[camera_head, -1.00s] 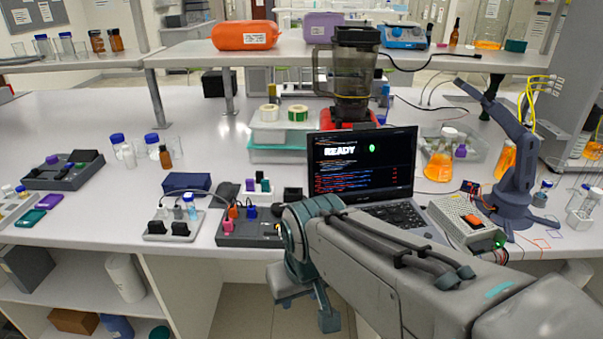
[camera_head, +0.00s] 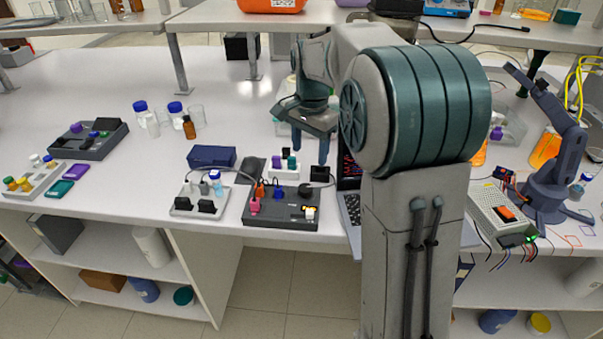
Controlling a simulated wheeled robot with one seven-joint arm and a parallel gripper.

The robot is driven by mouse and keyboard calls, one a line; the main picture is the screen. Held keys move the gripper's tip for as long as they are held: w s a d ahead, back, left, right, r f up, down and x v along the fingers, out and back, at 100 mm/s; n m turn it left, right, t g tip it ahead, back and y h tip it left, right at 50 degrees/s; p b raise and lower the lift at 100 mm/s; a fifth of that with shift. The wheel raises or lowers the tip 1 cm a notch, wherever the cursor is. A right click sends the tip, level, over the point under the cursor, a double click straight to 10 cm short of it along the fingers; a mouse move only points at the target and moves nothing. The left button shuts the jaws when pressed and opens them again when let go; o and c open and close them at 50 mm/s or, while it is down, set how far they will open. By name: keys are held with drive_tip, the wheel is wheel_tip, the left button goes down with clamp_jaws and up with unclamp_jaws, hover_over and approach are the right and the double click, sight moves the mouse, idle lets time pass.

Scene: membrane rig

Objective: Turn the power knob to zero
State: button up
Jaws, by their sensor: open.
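A dark grey control box (camera_head: 285,218) sits near the bench's front edge, left of the laptop. It carries small pink, orange and blue parts and a small lit patch at its right. My arm crosses the middle of the view and hides most of the laptop (camera_head: 351,208).
A small rack (camera_head: 285,170) with coloured caps stands behind the box. A grey unit with black plugs (camera_head: 199,204) and a blue box (camera_head: 211,156) lie to its left. A power supply (camera_head: 497,213) with an orange switch sits at right. The left bench middle is mostly clear.

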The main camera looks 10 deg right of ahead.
sight(305, 188)
drive_tip(key=shift+m, duration=0.7)
drive_tip(key=w+f, duration=0.1)
drive_tip(key=f, duration=0.3)
drive_tip(key=w+f+p, duration=0.1)
drive_tip(key=f, duration=0.4)
drive_tip(key=w+f+p, duration=0.1)
drive_tip(key=f, duration=0.4)
drive_tip(key=shift+w+f, duration=0.1)
drive_tip(key=shift+f, duration=0.05)
drive_tip(key=c, duration=1)
